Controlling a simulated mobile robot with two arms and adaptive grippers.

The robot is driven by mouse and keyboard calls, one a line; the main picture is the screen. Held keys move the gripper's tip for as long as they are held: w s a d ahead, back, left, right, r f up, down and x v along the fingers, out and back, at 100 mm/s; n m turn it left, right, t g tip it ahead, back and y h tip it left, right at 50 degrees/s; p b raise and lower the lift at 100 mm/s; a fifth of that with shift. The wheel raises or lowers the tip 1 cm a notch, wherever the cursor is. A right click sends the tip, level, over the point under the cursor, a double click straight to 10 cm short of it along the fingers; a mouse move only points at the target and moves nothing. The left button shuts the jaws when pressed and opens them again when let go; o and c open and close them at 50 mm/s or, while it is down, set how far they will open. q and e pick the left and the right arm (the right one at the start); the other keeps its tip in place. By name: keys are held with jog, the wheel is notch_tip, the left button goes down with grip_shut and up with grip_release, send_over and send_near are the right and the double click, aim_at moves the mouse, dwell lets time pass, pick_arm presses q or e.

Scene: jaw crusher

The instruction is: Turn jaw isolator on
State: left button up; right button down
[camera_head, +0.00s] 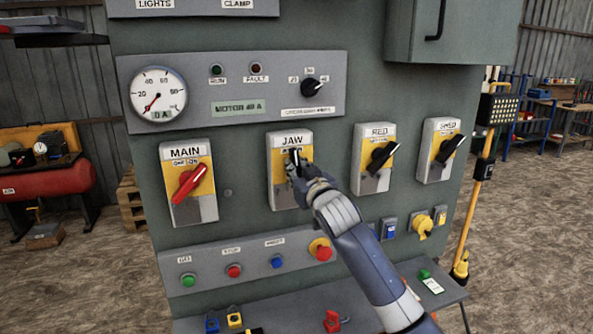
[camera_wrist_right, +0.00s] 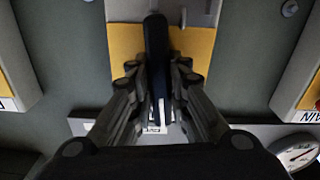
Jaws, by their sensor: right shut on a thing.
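The jaw isolator (camera_head: 281,196) is a grey box with a yellow plate marked JAW, in the middle of the panel in the head view. Its black handle (camera_head: 293,158) looks about upright there, its lower part hidden by my gripper. My right gripper (camera_head: 299,171) is at the handle, shut on it. In the right wrist view the black handle (camera_wrist_right: 156,45) runs between the two fingers of my right gripper (camera_wrist_right: 158,75), over the yellow plate (camera_wrist_right: 195,50). My left gripper is not in view.
The MAIN isolator (camera_head: 190,207) with a tilted red handle is to the left. The RED isolator (camera_head: 372,184) and another isolator (camera_head: 435,172) with tilted black handles are to the right. A push-button strip (camera_head: 210,273) runs below; a gauge panel (camera_head: 200,104) is above.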

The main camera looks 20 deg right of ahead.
jog(key=m+p, duration=0.1)
jog(key=m, duration=0.3)
jog(key=shift+m, duration=0.4)
jog(key=m+p, duration=0.3)
jog(key=m, duration=0.2)
jog(key=shift+d, duration=0.15)
jog(key=shift+m, duration=0.4)
jog(key=c, duration=1.5)
grip_release()
jog(key=shift+s+f, duration=0.1)
jog(key=s, duration=1.1)
jog(key=shift+s+d, duration=0.25)
jog(key=shift+s, duration=0.15)
